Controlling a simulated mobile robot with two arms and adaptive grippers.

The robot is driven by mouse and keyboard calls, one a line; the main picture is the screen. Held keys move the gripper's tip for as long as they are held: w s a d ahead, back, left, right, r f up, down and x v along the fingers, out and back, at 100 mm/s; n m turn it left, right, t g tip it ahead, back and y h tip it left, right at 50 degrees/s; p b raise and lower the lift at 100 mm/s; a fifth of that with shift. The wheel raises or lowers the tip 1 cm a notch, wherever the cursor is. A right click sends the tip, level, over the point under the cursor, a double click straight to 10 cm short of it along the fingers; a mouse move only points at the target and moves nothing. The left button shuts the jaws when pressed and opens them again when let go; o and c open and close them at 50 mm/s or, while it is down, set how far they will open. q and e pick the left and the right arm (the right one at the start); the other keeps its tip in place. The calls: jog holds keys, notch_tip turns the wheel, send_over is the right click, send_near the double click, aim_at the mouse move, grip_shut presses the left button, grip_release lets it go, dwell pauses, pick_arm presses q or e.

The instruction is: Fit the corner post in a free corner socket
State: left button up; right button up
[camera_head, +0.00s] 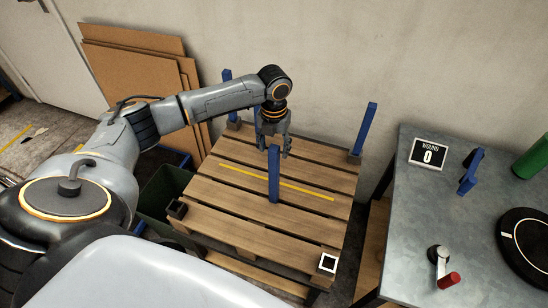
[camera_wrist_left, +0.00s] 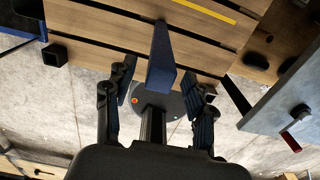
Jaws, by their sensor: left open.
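A blue corner post (camera_head: 274,176) stands near the middle of the wooden pallet (camera_head: 225,213). My left gripper (camera_head: 275,146) is open at its upper end; in the left wrist view the post (camera_wrist_left: 161,62) shows between the spread fingers (camera_wrist_left: 157,78). I cannot tell whether they touch it. Two other blue posts stand in the back corners, one at back left (camera_head: 227,88) and one at back right (camera_head: 364,128). The front left socket (camera_head: 177,209) and the white-rimmed front right socket (camera_head: 327,263) are empty. My right gripper is not in view.
A yellow strip (camera_head: 310,193) lies across the pallet. A grey table (camera_head: 403,235) at right holds a sign (camera_head: 427,153), a red-handled tool (camera_head: 447,279) and a black disc (camera_head: 532,240). A dark green bin (camera_head: 160,195) stands left of the pallet. Brown boards lean on the wall.

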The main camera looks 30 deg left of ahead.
pick_arm(q)
jog(key=shift+f, duration=0.6)
grip_shut()
jog(key=shift+r, duration=0.15)
